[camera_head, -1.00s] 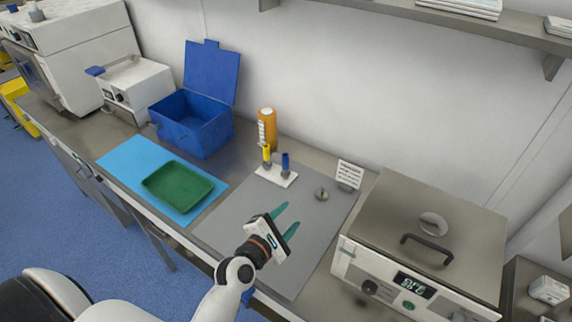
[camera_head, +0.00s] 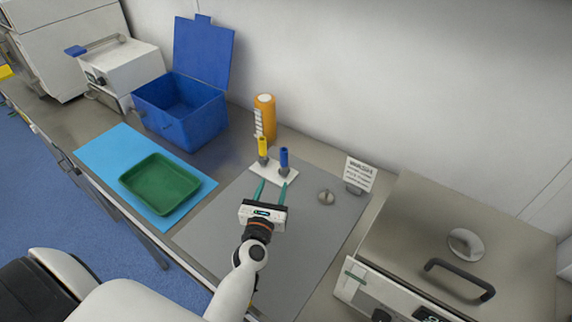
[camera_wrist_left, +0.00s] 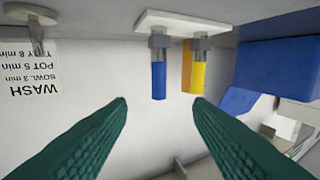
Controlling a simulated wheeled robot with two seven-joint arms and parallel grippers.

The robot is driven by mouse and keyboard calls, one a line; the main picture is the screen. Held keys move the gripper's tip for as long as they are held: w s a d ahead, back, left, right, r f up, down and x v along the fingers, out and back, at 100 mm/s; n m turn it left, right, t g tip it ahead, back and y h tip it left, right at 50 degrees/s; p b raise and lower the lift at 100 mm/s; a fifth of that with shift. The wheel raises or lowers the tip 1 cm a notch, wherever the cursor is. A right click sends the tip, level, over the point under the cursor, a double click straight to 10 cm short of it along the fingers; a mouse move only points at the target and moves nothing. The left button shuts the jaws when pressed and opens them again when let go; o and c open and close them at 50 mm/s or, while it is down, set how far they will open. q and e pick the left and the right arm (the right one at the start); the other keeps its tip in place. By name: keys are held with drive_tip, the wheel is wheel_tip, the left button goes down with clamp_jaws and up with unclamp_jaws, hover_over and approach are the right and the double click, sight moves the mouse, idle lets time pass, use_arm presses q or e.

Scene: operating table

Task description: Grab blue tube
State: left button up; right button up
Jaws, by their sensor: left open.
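The blue tube (camera_head: 284,157) stands upright in a small white rack (camera_head: 274,174) on the grey mat, to the right of a yellow tube (camera_head: 262,147). My left gripper (camera_head: 271,192) is open and empty, with its green fingers pointing at the rack from the front. In the left wrist view, the blue tube (camera_wrist_left: 159,78) appears upside down between the two fingers (camera_wrist_left: 160,105) and beyond their tips. The yellow tube (camera_wrist_left: 194,70) is close beside it there. No finger visibly touches a tube. My right gripper is not in view.
An orange bottle (camera_head: 265,118) stands behind the rack. A small metal knob-like object (camera_head: 326,198) and a printed sign (camera_head: 359,174) are to the right. A green tray (camera_head: 160,184) and blue open box (camera_head: 183,112) are left. A lidded metal device (camera_head: 450,250) stands right.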

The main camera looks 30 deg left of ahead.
sight(283, 161)
use_arm(q)
drive_tip(key=x, duration=0.2)
drive_tip(key=f+x, duration=0.1)
drive_tip(key=x, duration=0.4)
drive_tip(key=shift+w+a+f+b, duration=0.1)
drive_tip(key=shift+w+f+b, duration=0.1)
drive_tip(key=shift+w+b, duration=0.15)
drive_tip(key=x, duration=0.5)
drive_tip(key=shift+w+r+b, duration=0.15)
drive_tip(key=shift+w+b, duration=0.15)
drive_tip(key=shift+b, duration=0.05)
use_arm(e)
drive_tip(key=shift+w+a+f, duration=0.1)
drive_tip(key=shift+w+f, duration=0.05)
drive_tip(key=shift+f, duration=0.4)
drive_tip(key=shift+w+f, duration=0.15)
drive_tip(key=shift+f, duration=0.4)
use_arm(q)
drive_tip(key=shift+c, duration=0.5)
drive_tip(key=shift+s+r, duration=0.1)
drive_tip(key=shift+c, duration=1.4)
clamp_jaws()
